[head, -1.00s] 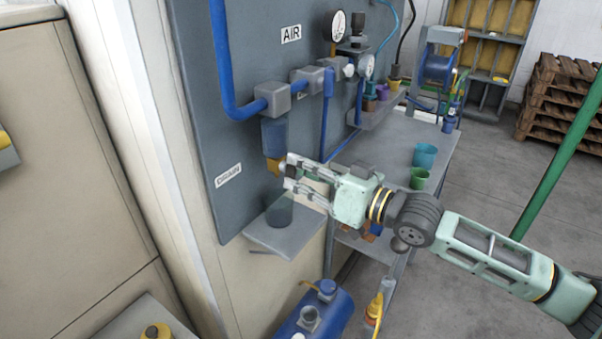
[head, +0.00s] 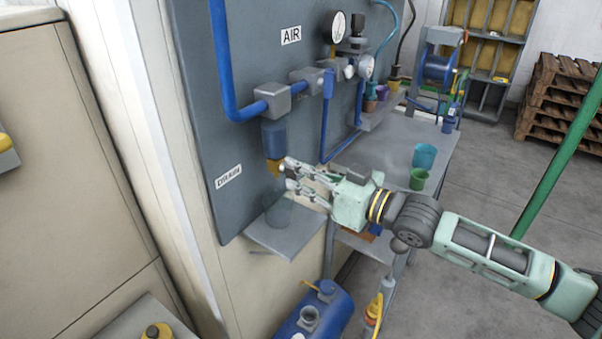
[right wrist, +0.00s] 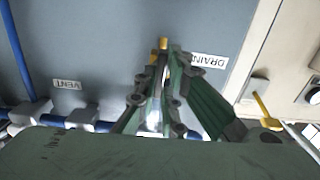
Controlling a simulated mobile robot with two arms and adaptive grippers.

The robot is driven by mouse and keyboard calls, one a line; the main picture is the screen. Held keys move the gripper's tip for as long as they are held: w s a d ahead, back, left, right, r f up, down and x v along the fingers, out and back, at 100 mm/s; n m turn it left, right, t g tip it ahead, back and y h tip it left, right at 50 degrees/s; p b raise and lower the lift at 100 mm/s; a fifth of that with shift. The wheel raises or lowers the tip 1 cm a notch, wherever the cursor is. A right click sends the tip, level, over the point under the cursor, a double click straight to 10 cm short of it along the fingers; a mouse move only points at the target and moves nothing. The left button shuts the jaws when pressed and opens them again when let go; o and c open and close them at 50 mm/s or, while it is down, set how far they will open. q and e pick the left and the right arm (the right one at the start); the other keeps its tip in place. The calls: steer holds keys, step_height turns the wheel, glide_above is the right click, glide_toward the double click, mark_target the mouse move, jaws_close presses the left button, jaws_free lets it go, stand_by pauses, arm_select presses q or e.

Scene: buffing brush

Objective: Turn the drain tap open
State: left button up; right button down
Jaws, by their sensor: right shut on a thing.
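My left gripper is out of view.
A clear cup (head: 279,212) stands on a small grey shelf (head: 262,238) below the tap. Blue pipes (head: 235,108) run above. A blue tank (head: 318,318) sits lower down. A bench (head: 440,152) with cups is to the right.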

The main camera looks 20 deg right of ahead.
steer(key=c, duration=1.9)
jaws_free()
steer(key=shift+o, duration=0.2)
steer(key=v, duration=1.2)
